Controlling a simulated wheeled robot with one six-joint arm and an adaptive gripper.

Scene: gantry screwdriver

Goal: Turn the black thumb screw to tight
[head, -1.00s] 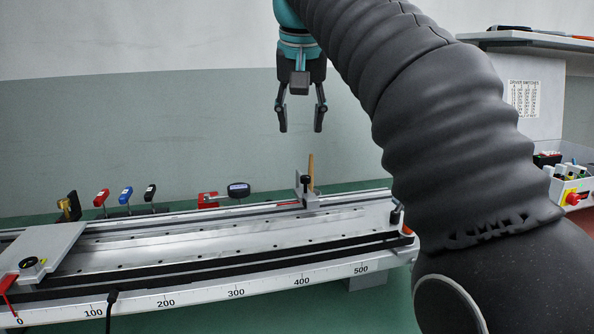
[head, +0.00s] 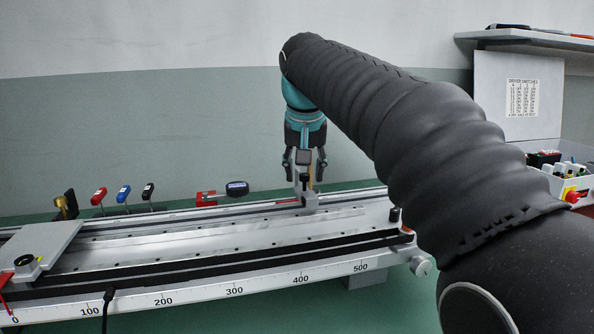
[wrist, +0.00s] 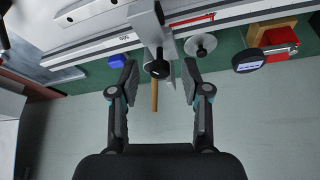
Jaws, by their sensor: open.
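The black thumb screw (head: 304,178) sits on top of a grey bracket (head: 308,197) on the back rail of the gantry. In the wrist view its round black head (wrist: 159,69) lies between the fingertips. My gripper (head: 305,174) points down over the bracket, open, with one finger on each side of the screw. In the wrist view my gripper (wrist: 158,78) shows a gap on both sides of the screw head. How tight the screw is cannot be seen.
A brown rod (wrist: 154,96) stands close behind the screw, also between the fingers in the wrist view. A digital gauge (head: 237,188) and small coloured-handled tools (head: 123,194) stand behind the rail. The carriage plate (head: 48,243) is at the far left.

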